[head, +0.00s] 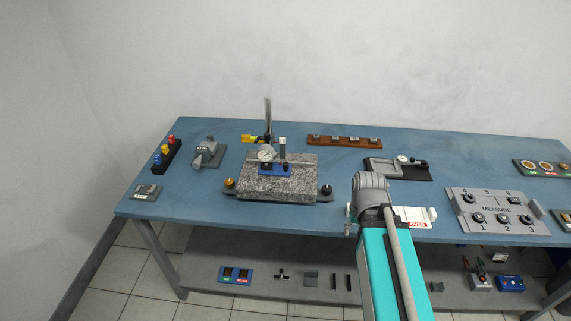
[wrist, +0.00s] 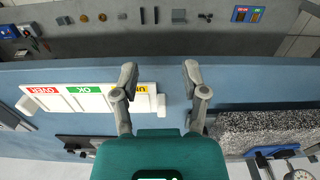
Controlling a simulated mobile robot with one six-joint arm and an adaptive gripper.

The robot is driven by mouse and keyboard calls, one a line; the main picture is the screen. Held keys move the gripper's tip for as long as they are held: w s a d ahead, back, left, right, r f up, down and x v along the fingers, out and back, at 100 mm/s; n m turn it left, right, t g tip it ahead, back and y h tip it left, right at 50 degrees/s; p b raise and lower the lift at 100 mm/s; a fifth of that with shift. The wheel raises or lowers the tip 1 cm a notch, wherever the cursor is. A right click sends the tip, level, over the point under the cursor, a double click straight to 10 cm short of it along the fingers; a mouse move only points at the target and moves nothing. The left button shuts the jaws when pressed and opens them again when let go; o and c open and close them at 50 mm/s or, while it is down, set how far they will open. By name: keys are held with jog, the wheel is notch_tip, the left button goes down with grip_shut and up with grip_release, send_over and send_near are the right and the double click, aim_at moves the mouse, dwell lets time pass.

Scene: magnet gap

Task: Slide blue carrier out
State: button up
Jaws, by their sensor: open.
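The blue carrier (head: 275,169) sits on top of the speckled granite block (head: 262,186), with a dial gauge (head: 266,154) and stand over it. The carrier holds small dark parts. It shows partly at the lower right edge of the wrist view (wrist: 272,152), beside the granite (wrist: 260,124). My gripper (wrist: 160,72) is open and empty, its two fingers apart over the table's front edge. The gripper is to the right of the granite block in the head view, mostly hidden behind my arm, and apart from the carrier.
A white tray (wrist: 92,97) labelled OVER and OK lies beside my gripper. A grey MEASURE block (head: 494,212) is at right. A brass knob (head: 229,183) and a dark knob (head: 326,191) flank the granite. A micrometer (head: 398,166) and wooden rack (head: 344,142) stand behind.

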jog(key=shift+o, duration=0.3)
jog(key=shift+o, duration=0.3)
jog(key=shift+w, duration=0.1)
notch_tip(320, 180, up, 15)
jog(key=n+p, duration=0.9)
jog(key=p, duration=0.6)
send_over(286, 163)
jog(key=shift+r, duration=0.1)
jog(key=shift+f, duration=0.2)
notch_tip(286, 163, down, 13)
jog(key=b, duration=1.3)
jog(key=shift+f+b, duration=0.2)
jog(key=shift+b, duration=0.1)
